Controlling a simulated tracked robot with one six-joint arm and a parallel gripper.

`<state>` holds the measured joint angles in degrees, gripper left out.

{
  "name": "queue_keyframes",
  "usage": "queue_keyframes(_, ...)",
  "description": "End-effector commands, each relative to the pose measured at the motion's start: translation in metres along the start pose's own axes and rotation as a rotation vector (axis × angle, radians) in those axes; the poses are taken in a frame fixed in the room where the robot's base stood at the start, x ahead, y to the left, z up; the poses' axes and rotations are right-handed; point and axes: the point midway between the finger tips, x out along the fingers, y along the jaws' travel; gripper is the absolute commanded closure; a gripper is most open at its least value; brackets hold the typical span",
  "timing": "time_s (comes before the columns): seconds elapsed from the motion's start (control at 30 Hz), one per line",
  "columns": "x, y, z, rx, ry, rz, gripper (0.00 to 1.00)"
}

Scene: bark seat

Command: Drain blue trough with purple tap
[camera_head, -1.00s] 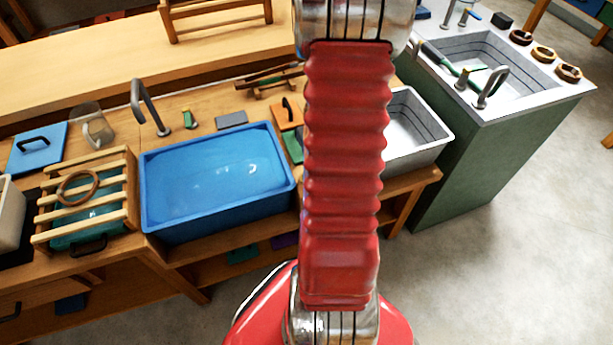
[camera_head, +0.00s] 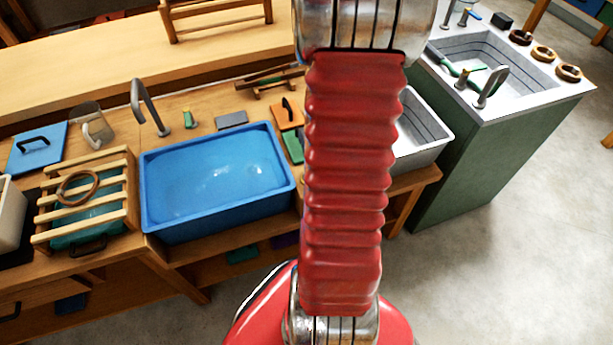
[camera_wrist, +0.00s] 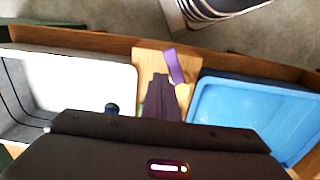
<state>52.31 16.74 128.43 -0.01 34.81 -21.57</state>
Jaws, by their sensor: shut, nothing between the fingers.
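The blue trough (camera_head: 218,222) stands in the bench and holds water with a shiny surface. Part of it shows at the right of the wrist view (camera_wrist: 206,112). A purple tap handle (camera_wrist: 174,66) shows there between the trough and a pale basin, above a strip of wood. My gripper (camera_wrist: 163,84) is shut and empty, with its dark fingers pointing at the purple handle and their tips just short of it in the picture. I cannot tell whether they touch. In the head view my arm hides the gripper and the tap.
A grey metal basin (camera_head: 432,150) sits right of my arm; its pale inside shows in the wrist view (camera_wrist: 75,85). A grey faucet (camera_head: 150,108) stands behind the trough. A slatted wooden rack (camera_head: 130,170) is at its left. A green sink cabinet (camera_head: 480,160) stands at the right.

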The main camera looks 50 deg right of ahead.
Motion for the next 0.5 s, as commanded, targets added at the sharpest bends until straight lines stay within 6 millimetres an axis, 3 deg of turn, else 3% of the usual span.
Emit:
queue_keyframes(0.2,-0.015,0.000,0.000,0.000,0.001,0.000,1.00)
queue_keyframes(0.5,-0.015,0.000,0.000,0.000,0.000,0.000,1.00)
